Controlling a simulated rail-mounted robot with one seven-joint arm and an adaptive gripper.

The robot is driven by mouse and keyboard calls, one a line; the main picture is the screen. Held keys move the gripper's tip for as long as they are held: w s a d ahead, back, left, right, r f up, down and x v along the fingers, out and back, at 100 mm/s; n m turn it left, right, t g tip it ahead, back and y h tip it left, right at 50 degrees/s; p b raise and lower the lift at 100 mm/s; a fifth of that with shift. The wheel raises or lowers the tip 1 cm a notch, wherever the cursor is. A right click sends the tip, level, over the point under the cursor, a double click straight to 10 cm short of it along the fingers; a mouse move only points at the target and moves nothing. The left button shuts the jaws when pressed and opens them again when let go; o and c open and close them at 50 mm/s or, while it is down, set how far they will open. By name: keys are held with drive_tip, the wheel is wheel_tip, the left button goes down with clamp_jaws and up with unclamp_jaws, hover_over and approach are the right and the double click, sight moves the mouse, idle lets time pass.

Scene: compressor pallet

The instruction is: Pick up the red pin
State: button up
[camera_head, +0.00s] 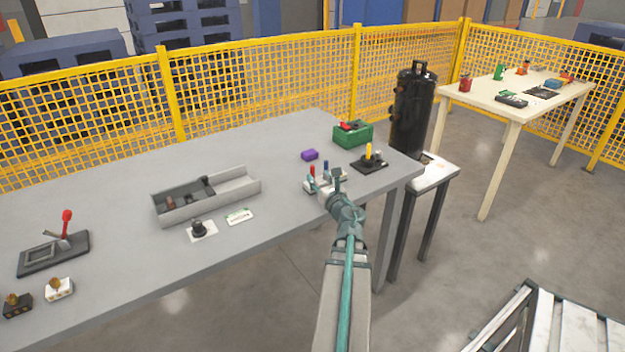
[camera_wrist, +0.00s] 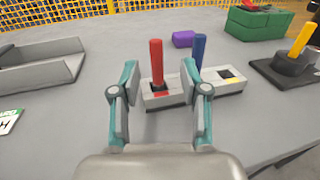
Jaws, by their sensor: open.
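The red pin (camera_wrist: 157,62) stands upright in a light grey block (camera_wrist: 222,88) in the wrist view, beside a blue pin (camera_wrist: 199,52). In the head view the red pin (camera_head: 312,172) shows small at the left end of that block, with the blue pin (camera_head: 326,170) to its right. My gripper (camera_wrist: 160,78) is open, and in the wrist view its two teal and grey fingers appear on either side of the red pin. The right finger overlaps part of the block and the lower blue pin. I cannot tell whether a finger touches the red pin.
A yellow pin stands in a black base (camera_head: 369,163) to the right. A purple block (camera_head: 310,155) and a green box (camera_head: 353,135) lie behind. A grey tray (camera_head: 165,211) sits left on the grey table (camera_head: 110,200). A yellow fence (camera_head: 220,97) runs behind it.

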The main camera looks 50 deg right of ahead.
sight(313, 172)
drive_tip(key=shift+p+x, duration=0.35)
drive_tip(key=shift+x, duration=2.35)
drive_tip(key=shift+a, duration=0.25)
clamp_jaws()
